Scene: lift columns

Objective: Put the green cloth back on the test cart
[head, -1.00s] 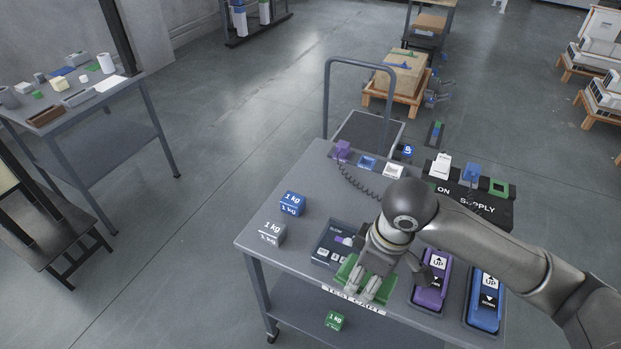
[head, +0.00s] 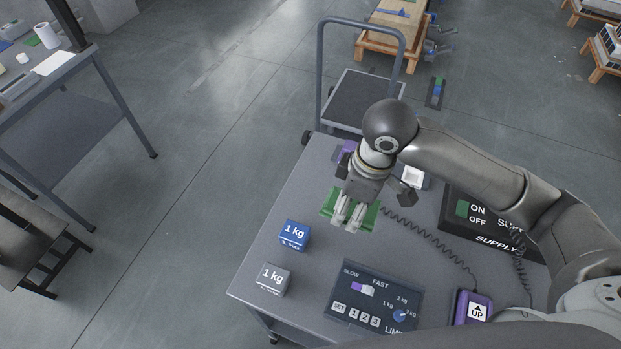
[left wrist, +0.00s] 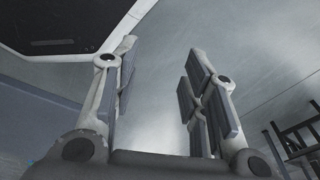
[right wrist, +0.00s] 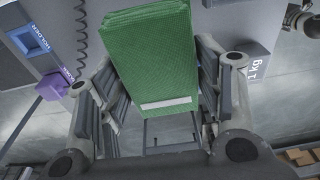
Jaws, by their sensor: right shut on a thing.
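The green cloth (head: 371,214) is a folded pad with a white label. My right gripper (head: 347,224) is shut on it over the far left part of the grey test cart (head: 335,262). In the right wrist view the cloth (right wrist: 150,50) sits between the two fingers of my right gripper (right wrist: 158,95). I cannot tell whether the cloth touches the cart top. My left gripper (left wrist: 162,65) shows only in the left wrist view, with its fingers apart and nothing between them.
A blue 1 kg block (head: 293,236) and a grey one (head: 272,279) stand along the cart's left side. A control panel (head: 375,300), purple pendant (head: 472,308) and black supply box (head: 490,222) occupy the front and right.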

